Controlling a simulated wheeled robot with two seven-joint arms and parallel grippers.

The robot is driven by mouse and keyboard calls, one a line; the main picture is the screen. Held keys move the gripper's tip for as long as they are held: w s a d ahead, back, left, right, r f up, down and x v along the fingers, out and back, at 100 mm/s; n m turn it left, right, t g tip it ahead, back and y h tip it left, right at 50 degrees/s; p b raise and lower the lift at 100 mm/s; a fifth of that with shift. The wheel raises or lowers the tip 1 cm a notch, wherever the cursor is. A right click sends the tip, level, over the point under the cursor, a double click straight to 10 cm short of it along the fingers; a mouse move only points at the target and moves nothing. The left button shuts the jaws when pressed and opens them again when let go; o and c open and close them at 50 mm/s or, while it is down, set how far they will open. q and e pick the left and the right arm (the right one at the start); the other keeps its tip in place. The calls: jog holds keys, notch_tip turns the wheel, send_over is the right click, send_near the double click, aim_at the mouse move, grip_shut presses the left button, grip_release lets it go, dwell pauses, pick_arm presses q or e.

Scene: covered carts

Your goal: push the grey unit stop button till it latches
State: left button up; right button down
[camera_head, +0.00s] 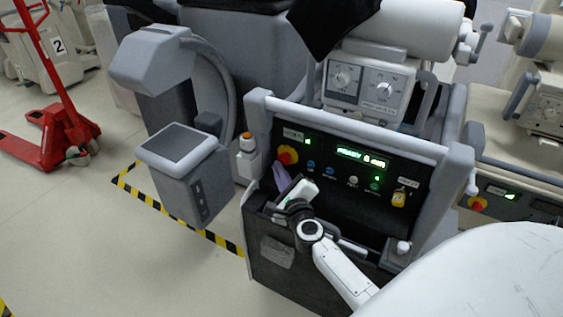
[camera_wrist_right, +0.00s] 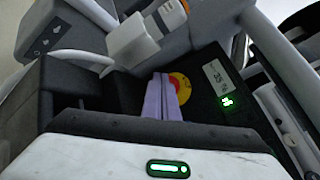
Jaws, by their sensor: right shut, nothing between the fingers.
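The grey unit (camera_head: 455,185) stands in front of me with a black control panel. Its stop button (camera_head: 288,155), a red cap on a yellow base, is at the panel's upper left. Whether the button is latched cannot be told. My left gripper is not in view.
A grey rail (camera_head: 350,128) crosses above the panel. An orange-topped white bottle (camera_head: 246,150) stands left of the panel. Another unit at right has its own red stop button (camera_head: 477,203). A red pallet truck (camera_head: 62,130) stands far left.

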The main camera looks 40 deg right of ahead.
jog(key=shift+w+d, duration=0.15)
jog(key=shift+d, duration=0.25)
jog(key=shift+a, duration=0.15)
dwell(0.4)
jog(key=shift+s+a, duration=0.35)
jog(key=shift+a, duration=0.35)
jog(key=shift+a, duration=0.1)
jog(key=shift+s+a, duration=0.3)
jog(key=shift+a, duration=0.45)
jog(key=shift+s+a, duration=0.35)
jog(key=shift+a, duration=0.35)
jog(key=shift+s+a, duration=0.3)
jog(key=shift+a, duration=0.45)
